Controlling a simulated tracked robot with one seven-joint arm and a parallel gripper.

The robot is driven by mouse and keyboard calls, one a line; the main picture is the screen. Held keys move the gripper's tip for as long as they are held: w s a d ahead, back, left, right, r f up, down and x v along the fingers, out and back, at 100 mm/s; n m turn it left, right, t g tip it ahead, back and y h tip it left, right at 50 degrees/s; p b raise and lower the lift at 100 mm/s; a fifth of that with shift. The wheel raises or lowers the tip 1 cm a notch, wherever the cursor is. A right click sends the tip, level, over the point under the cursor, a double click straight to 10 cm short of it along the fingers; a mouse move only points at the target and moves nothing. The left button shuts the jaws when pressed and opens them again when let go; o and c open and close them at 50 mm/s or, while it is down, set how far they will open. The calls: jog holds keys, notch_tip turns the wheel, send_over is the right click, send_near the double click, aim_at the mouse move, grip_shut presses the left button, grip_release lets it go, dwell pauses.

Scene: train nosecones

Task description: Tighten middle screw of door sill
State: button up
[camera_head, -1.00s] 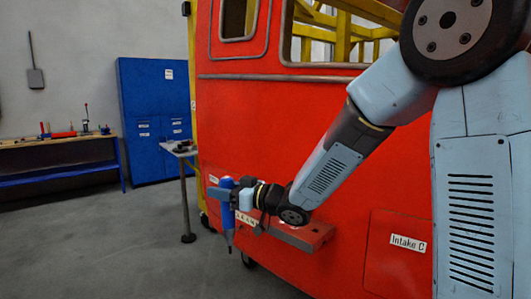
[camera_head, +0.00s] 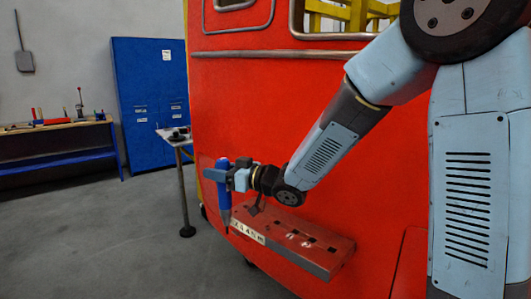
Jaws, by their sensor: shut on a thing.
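The door sill (camera_head: 318,257) is a red ledge on the side of the red train nosecone (camera_head: 290,120). Its top has several dark slots and small pale marks, and a white label is on its front edge. The middle screw cannot be made out at this size. My gripper (camera_head: 226,177) is shut on a blue screwdriver-like tool (camera_head: 223,196), held upright with its tip down. Tool and gripper appear just past the sill's left end. Whether the tip touches anything cannot be told.
A small table (camera_head: 178,141) on a post stands left of the nosecone. A blue cabinet (camera_head: 148,95) and a workbench (camera_head: 55,126) with tools stand at the back left. The grey floor (camera_head: 100,235) at left is clear.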

jog(key=w+d+r+m+t+h, duration=0.1)
jog(key=w+d+m+t+h, duration=0.2)
jog(key=w+d, duration=0.7)
jog(key=shift+d+r+t, duration=0.3)
jog(key=shift+d+t, duration=0.4)
jog(key=shift+d, duration=0.45)
jog(key=shift+f, duration=3.55)
dwell(0.7)
jog(key=shift+r, duration=0.1)
jog(key=shift+r, duration=2.7)
